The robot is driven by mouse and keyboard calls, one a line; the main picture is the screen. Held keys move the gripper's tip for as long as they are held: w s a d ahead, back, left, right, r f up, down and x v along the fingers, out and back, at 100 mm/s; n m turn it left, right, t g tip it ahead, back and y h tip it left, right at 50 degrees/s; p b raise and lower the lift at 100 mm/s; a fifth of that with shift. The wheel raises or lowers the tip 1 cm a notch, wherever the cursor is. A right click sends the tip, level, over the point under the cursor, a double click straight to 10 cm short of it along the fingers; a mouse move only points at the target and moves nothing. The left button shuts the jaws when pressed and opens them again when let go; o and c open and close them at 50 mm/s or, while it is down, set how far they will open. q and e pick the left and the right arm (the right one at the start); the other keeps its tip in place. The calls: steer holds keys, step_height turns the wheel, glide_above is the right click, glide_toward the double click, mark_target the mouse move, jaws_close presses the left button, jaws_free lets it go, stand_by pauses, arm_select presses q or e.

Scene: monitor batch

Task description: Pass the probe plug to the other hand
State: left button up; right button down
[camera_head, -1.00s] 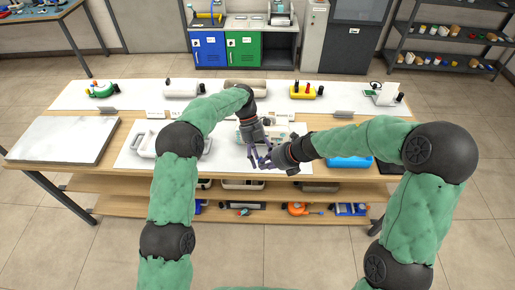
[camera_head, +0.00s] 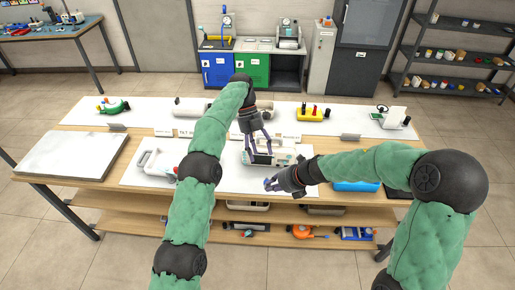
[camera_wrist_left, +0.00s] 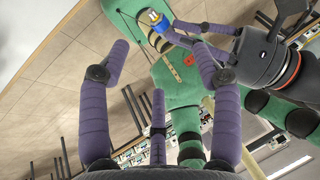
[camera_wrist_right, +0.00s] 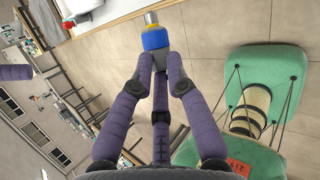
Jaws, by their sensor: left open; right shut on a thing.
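The probe plug, blue and yellow with a metal tip, is between the closed fingertips of my right gripper in the right wrist view (camera_wrist_right: 153,40). My right gripper (camera_head: 270,184) holds it above the front of the workbench. The plug is a small blue spot in the head view (camera_head: 267,185), and it also shows at the top of the left wrist view (camera_wrist_left: 152,18). My left gripper (camera_head: 263,145) has its purple fingers spread. It is empty and apart from the plug, farther back. In the head view its fingers overlap a white and teal monitor (camera_head: 285,153).
The workbench (camera_head: 112,192) has white mats and a grey slab (camera_head: 70,152) at left. A white handled case (camera_head: 155,163) lies left of my left arm. A blue tray (camera_head: 355,186) is at right. A yellow device (camera_head: 312,114) and a green device (camera_head: 112,107) stand at the back.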

arm_select(q)
steer(key=shift+w+a+r, duration=0.1)
steer(key=shift+a+r, duration=0.05)
steer(key=shift+r, duration=0.2)
